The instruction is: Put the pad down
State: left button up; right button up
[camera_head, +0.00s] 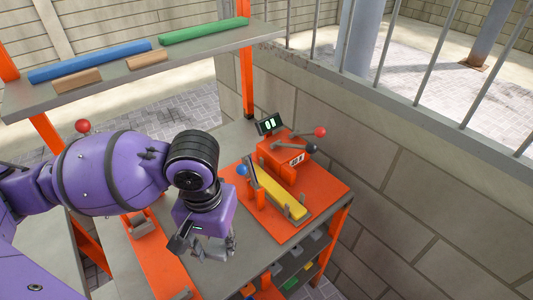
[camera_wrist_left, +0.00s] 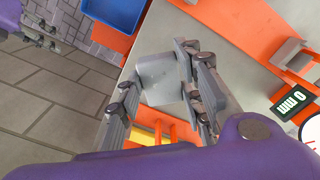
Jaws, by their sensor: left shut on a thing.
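My left gripper (camera_head: 216,246) hangs over the grey tabletop (camera_head: 247,262), left of the orange fixture. In the left wrist view my left gripper (camera_wrist_left: 160,105) is shut on a grey block (camera_wrist_left: 160,76), which I take to be the pad. The fingers lie on either side of it. The pad is hard to tell from the fingers in the head view. I cannot tell whether it touches the tabletop. Grey finger-like parts beside a purple arm, probably my right gripper (camera_wrist_left: 42,35), show at the wrist view's top left; their opening is unclear.
The orange fixture (camera_head: 322,183) holds a yellow bar (camera_head: 283,193), with levers and a display (camera_head: 269,124) behind. A shelf (camera_head: 120,72) above carries blue and green bars and tan blocks. A block wall (camera_head: 420,210) stands right. A blue bin (camera_wrist_left: 117,12) shows in the wrist view.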

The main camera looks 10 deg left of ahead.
pick_arm(q)
jog(key=w+a+r, duration=0.1)
jog(key=w+r, duration=0.4)
jog(key=w, duration=0.5)
jog(key=shift+a+r, duration=0.2)
jog(key=shift+r, duration=0.1)
